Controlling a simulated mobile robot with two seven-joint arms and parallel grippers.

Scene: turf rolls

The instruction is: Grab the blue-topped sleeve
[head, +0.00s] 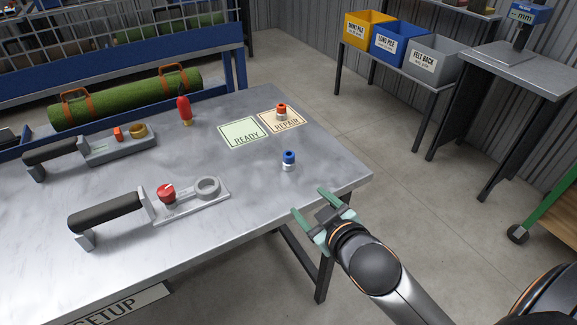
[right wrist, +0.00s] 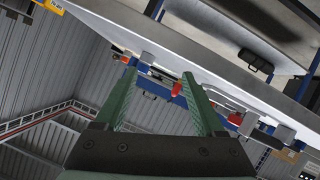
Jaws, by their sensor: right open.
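The blue-topped sleeve (head: 288,161) stands upright on the grey metal bench (head: 230,245), near its right edge. It has a blue cap above a pale body. My right gripper (head: 310,204) is open and empty at the bench's right edge, in front of the sleeve and a little to its right, apart from it. In the right wrist view the two green fingers (right wrist: 160,92) are spread, with a small red object (right wrist: 177,90) farther off between them. I cannot make out the blue-topped sleeve there. My left gripper is not in view.
A red-topped sleeve (head: 281,112) stands on the REPAIR card (head: 294,123), beside the READY card (head: 243,134). The bench around the blue-topped sleeve is clear.

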